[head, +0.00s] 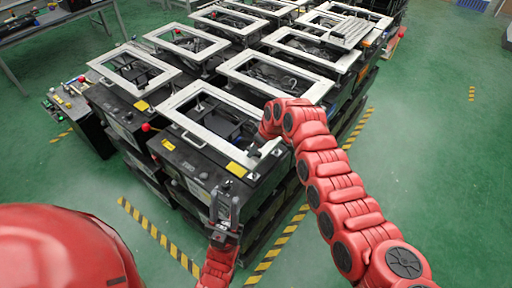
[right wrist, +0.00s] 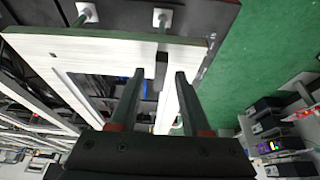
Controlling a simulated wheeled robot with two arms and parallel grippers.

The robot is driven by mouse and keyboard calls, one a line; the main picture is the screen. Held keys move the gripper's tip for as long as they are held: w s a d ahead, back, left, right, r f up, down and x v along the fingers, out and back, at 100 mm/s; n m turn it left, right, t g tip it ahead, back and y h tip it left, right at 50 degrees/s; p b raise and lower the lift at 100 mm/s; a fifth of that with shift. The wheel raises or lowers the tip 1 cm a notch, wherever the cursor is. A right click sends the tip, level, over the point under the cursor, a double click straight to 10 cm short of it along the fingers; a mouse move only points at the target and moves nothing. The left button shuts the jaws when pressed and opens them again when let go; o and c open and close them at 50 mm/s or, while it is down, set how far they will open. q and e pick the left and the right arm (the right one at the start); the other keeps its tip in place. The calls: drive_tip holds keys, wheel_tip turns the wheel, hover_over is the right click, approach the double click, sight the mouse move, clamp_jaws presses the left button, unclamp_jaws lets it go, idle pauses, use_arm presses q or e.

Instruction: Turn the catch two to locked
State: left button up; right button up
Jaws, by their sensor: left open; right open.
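My right gripper (head: 257,150) is at the near right corner of a white frame (head: 212,118) on the front black unit. In the right wrist view it (right wrist: 160,76) is open, with one finger on each side of a small dark upright piece (right wrist: 161,68) at the frame's edge. I cannot tell whether the fingers touch it, or whether it is catch two. My left gripper (head: 224,196) is open and empty, in front of the black unit's near side. No label or locked mark is readable.
Several black units with white frames stand in rows behind. Red knobs (head: 146,127) stick out at the left front. A grey bench (head: 45,30) is at the far left. Yellow-black floor tape (head: 160,238) surrounds the units.

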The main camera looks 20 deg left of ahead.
clamp_jaws()
